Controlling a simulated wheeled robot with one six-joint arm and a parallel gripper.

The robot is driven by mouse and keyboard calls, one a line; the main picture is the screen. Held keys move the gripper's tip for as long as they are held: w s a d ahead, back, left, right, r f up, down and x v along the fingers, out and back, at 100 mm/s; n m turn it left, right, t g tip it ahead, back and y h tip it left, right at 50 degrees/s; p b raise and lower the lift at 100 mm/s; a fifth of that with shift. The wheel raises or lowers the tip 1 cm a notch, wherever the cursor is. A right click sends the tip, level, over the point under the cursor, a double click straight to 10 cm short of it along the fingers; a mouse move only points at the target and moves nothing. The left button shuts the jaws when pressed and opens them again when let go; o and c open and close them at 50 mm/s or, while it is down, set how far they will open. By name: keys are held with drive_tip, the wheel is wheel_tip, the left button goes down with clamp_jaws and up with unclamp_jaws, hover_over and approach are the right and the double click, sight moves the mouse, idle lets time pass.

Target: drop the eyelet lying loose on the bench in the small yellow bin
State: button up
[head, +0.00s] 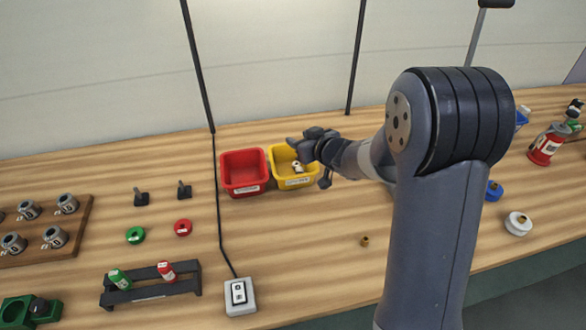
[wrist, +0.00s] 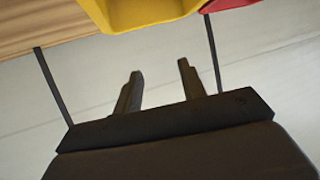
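The small yellow bin (head: 290,181) stands on the bench beside the red bin, with a label on its front. A small pale piece (head: 297,167) shows inside it, too small to identify surely. My gripper (head: 308,162) is over the yellow bin and covers part of its right side. In the wrist view my gripper (wrist: 160,75) has its two fingers apart with nothing between them, and the yellow bin (wrist: 145,14) is at the top edge. A small brass-coloured piece (head: 364,241) lies loose on the bench, left of my arm; it may be an eyelet.
The red bin (head: 243,172) touches or nearly touches the yellow one. A switch box (head: 240,297), a black rack (head: 150,286) and a wooden tray of metal parts (head: 76,228) are to the left. A white round part (head: 518,223) is right. The bench's front middle is mostly clear.

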drive_tip(key=shift+o, duration=0.6)
drive_tip(key=v, duration=1.1)
drive_tip(key=shift+w, duration=0.1)
drive_tip(key=x, duration=1.1)
drive_tip(key=shift+r+p, duration=2.35)
drive_tip(key=shift+f, duration=0.15)
